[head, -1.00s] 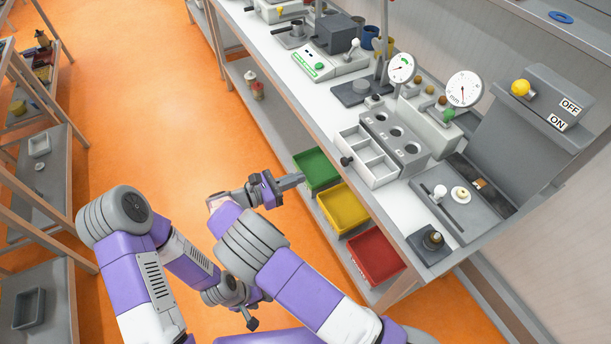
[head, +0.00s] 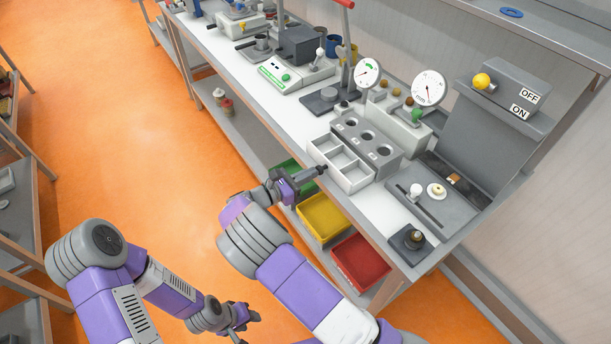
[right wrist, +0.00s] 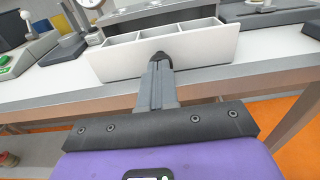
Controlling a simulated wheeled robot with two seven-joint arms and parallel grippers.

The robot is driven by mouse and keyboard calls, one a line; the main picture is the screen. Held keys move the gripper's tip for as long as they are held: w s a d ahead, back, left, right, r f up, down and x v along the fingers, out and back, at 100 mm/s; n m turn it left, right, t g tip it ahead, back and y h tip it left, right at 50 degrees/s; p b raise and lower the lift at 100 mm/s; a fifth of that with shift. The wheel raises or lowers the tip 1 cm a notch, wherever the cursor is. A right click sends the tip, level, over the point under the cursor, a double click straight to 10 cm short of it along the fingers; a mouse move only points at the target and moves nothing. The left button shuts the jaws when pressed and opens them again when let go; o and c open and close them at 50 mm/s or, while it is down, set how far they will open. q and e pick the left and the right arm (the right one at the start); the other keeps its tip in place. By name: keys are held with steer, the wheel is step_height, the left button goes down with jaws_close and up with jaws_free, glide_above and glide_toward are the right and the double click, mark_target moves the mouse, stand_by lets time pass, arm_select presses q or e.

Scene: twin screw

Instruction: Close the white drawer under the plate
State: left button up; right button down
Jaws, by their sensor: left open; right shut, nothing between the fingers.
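The white drawer (head: 352,181) juts out from under the grey plate with round holes (head: 372,138) on the bench. It is open, and its empty compartments show from above. In the right wrist view the drawer's white front (right wrist: 112,65) faces me, with a dark knob (right wrist: 161,57) at its middle. My right gripper (head: 320,170) is shut and empty, its fingertips at the knob; contact is hard to tell. In the right wrist view the gripper (right wrist: 160,68) points straight at the drawer front. My left gripper (head: 245,327) is open and empty, low over the floor, away from the bench.
Green (head: 283,172), yellow (head: 325,217) and red (head: 361,261) bins sit on the shelf below the drawer. Dial gauges (head: 429,88) stand behind the plate. A grey panel with a white knob (head: 415,191) lies to the right. The floor left of the bench is clear.

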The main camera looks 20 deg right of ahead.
mark_target(322, 167)
steer(key=p+x, duration=0.1)
steer(key=x, duration=0.5)
steer(key=shift+w+d+r, duration=0.2)
steer(key=shift+d, duration=0.1)
